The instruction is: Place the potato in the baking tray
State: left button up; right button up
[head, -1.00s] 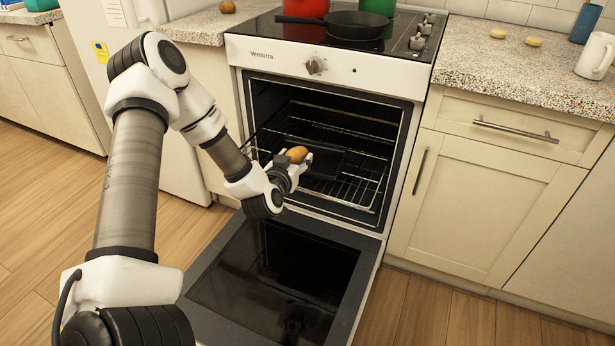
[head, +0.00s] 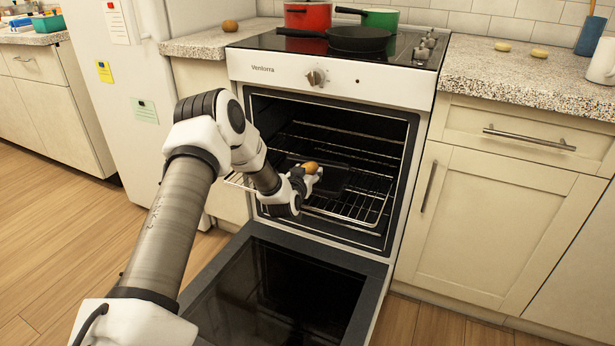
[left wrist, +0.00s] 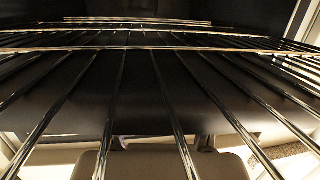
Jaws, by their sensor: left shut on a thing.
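The potato (head: 311,167) is brown and held in my left gripper (head: 308,178) at the open oven's mouth. The gripper is shut on it. The dark baking tray (head: 336,180) rests on the oven rack (head: 350,208); in the head view the potato overlaps the tray's left part. I cannot tell whether they touch. In the left wrist view, rack rods cross in front of a broad dark surface and the pale gripper parts (left wrist: 160,162) at the bottom edge. The potato cannot be made out there. My right gripper is not in view.
The oven door (head: 280,295) is folded down in front. A pan (head: 360,38), a red pot (head: 307,16) and a green pot (head: 380,18) stand on the hob. Cabinets (head: 490,210) flank the oven on the right, the fridge (head: 130,90) on the left.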

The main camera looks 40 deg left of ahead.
pick_arm(q)
jog(key=shift+r, duration=0.1)
jog(key=shift+s, duration=0.1)
jog(key=o, duration=1.2)
jog(key=shift+f, duration=0.2)
